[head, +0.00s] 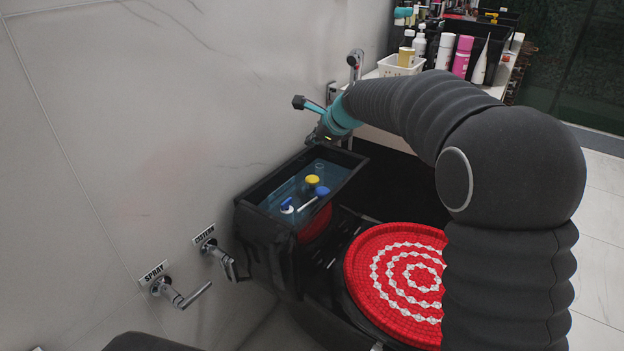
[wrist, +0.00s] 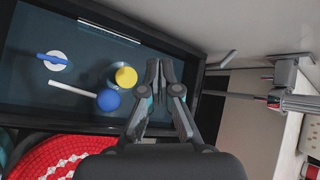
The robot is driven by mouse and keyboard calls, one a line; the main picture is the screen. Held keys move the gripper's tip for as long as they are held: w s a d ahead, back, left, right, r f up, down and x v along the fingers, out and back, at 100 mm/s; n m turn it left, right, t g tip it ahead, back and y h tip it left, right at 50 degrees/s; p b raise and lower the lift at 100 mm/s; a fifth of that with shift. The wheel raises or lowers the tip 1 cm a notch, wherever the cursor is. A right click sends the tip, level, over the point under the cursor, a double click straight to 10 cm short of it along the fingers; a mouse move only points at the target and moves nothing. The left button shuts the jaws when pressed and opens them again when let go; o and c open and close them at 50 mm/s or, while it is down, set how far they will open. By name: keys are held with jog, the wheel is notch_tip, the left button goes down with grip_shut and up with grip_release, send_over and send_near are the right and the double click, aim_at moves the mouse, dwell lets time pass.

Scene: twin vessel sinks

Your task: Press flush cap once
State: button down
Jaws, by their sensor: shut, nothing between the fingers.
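An open black cistern (head: 246,210) holds water, with its inner parts showing. A round yellow cap (head: 312,180) stands in it and also shows in the wrist view (wrist: 126,77), on top of a clear round body. No label shows which part is the flush cap. A blue ball (head: 322,191) on a white rod (wrist: 72,87) lies beside the yellow cap. A white disc with a blue bar (wrist: 56,60) is at the left. My gripper (wrist: 160,66) is shut and empty. In the wrist view its fingertips appear just right of the yellow cap, apart from it; their height above it is unclear.
Pipe fittings (wrist: 285,75) are on the wall near the cistern's end. A red seat cover with white rings (head: 372,262) lies in front. Spray (head: 178,293) and cistern (head: 222,260) taps stick out from the wall. Bottles crowd a shelf (head: 490,90) behind my arm.

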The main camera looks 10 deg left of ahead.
aim_at(309, 177)
jog(key=shift+f+b, duration=2.5)
jog(key=shift+f, duration=1.95)
jog(key=shift+f, duration=0.1)
jog(key=shift+f, duration=0.3)
jog(key=shift+f+b, duration=0.7)
jog(key=shift+b, duration=0.05)
jog(key=shift+r+p, duration=1.15)
jog(key=shift+r+p, duration=2.1)
jog(key=shift+r, duration=0.4)
